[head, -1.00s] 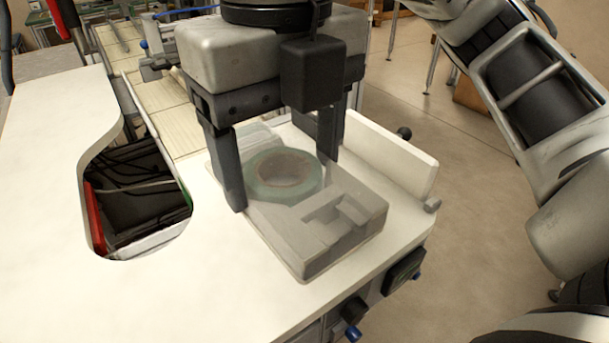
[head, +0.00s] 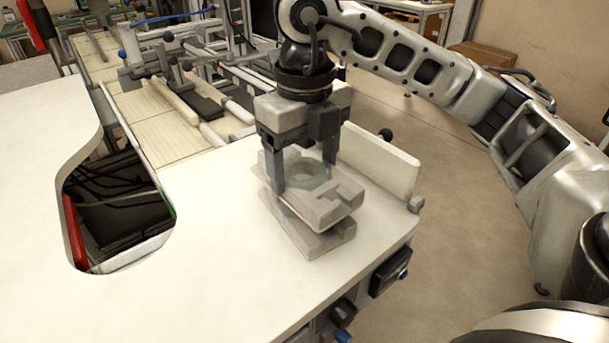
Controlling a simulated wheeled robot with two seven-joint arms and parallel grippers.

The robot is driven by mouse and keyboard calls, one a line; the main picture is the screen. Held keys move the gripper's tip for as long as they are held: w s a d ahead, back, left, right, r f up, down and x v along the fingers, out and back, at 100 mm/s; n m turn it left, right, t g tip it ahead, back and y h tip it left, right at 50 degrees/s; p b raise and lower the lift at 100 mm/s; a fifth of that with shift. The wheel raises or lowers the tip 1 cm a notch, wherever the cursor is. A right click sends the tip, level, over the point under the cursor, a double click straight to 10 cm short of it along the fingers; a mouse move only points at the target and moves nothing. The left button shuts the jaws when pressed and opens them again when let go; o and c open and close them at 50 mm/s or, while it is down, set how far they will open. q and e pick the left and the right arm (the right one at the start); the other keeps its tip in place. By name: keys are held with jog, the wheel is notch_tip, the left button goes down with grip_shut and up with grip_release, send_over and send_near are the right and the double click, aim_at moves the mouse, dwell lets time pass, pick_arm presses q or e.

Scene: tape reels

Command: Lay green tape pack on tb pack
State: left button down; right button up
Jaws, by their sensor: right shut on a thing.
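One finger is on each side of the pack. A second grey, see-through pack, apparently the tb pack (head: 328,240), lies on the white table beneath it. The held pack covers most of this lower pack, so its contents are hidden. The two packs roughly line up. I cannot tell whether they touch. My left gripper is not in view.
The white table (head: 200,240) is clear left of the packs, up to a curved cutout (head: 120,210) with dark cables. A low white raised panel (head: 385,165) stands along the right side. A conveyor with rails (head: 150,115) lies behind.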

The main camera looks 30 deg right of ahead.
notch_tip(320, 180, down, 2)
jog(key=shift+f, duration=0.1)
jog(key=shift+f, duration=0.2)
jog(key=o, duration=1.1)
jog(key=shift+c, duration=0.2)
